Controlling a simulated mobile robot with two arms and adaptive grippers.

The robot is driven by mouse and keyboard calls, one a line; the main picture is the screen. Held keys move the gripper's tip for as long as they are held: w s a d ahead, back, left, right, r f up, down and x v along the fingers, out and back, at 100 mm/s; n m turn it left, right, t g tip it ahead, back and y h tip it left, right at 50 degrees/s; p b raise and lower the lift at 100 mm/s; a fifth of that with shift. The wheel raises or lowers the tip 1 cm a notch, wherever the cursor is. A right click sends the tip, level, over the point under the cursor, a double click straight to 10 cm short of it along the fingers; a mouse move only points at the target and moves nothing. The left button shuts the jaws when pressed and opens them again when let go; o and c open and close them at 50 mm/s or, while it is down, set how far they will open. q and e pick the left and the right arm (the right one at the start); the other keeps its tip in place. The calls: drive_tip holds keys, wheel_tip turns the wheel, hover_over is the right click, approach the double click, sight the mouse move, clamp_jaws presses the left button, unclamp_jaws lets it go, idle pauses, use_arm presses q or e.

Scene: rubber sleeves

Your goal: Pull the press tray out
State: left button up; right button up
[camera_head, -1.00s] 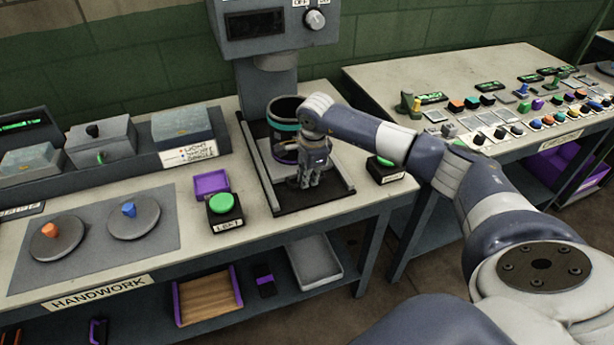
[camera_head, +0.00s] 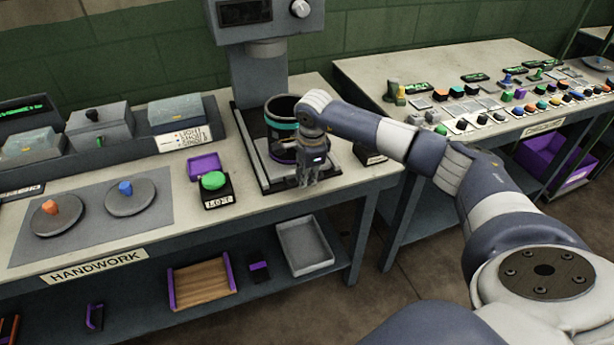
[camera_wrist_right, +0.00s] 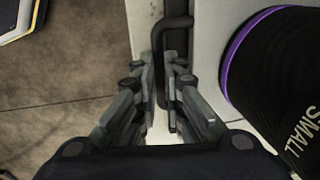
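The press tray (camera_head: 268,164) is a light grey plate in the dark frame at the foot of the press (camera_head: 254,75). A black cylinder with a teal band and a purple ring (camera_head: 281,118) stands on it. My right gripper (camera_head: 308,182) points down at the tray's front. In the right wrist view, its fingers (camera_wrist_right: 165,85) close around the dark bar handle (camera_wrist_right: 159,45). The cylinder, lettered SMALL (camera_wrist_right: 285,85), stands beside them there. The handle is hidden behind the gripper in the head view. My left gripper is out of view.
A green button box (camera_head: 213,183) and a purple tray (camera_head: 205,165) sit left of the press. A dark box (camera_head: 372,158) is on its right, partly behind my arm. Open floor (camera_head: 400,250) lies in front of the bench.

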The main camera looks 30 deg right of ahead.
drive_tip(key=o, duration=0.4)
drive_tip(key=r, duration=0.4)
drive_tip(key=s+r, duration=0.1)
drive_tip(key=r, duration=0.3)
drive_tip(key=s+r, duration=0.1)
drive_tip(key=r, duration=0.2)
drive_tip(key=shift+a+r, duration=0.25)
drive_tip(key=shift+r, duration=0.15)
